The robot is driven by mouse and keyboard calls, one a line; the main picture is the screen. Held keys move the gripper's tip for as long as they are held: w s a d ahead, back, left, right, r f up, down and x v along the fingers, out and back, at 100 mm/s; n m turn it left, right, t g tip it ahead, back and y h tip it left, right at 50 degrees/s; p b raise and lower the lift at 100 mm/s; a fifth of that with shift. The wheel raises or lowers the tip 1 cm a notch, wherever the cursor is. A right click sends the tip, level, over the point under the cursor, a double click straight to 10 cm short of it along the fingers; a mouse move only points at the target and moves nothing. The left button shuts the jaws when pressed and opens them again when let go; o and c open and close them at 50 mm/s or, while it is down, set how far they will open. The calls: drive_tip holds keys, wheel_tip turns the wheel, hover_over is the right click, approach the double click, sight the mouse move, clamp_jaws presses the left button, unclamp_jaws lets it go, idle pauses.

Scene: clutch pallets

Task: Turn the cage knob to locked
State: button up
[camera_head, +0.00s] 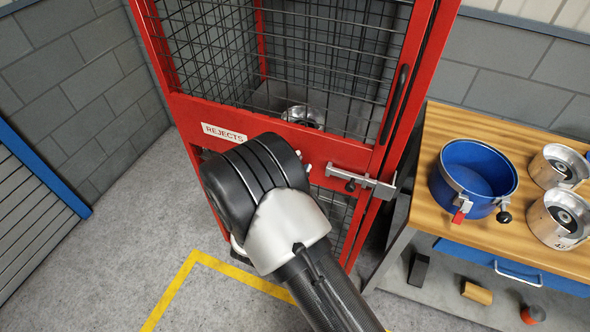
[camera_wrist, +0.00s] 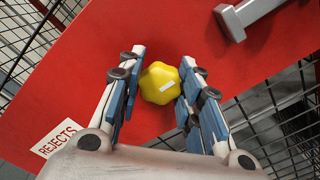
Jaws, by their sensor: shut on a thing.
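The cage knob (camera_wrist: 160,83) is a yellow lobed knob with a short white mark, on the red crossbar of the cage door (camera_wrist: 95,60). In the wrist view my gripper (camera_wrist: 162,76) has one blue-padded finger on each side of the knob and is shut on it. The white mark lies nearly level in that view, tilted slightly up to the right. In the head view my wrist hides the knob and most of the gripper. A grey metal bolt (camera_head: 362,181) sits at the right end of the crossbar and also shows in the wrist view (camera_wrist: 245,14).
A REJECTS label (camera_head: 224,132) is on the crossbar. A metal part (camera_head: 303,117) sits inside the mesh cage. A wooden bench (camera_head: 440,225) with a blue pot (camera_head: 475,172) and metal parts stands at the right. The floor at the left is open.

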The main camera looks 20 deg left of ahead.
idle(0.5)
drive_tip(key=o, duration=1.1)
drive_tip(key=s, duration=0.8)
drive_tip(key=s+a, duration=0.1)
drive_tip(key=s, duration=0.3)
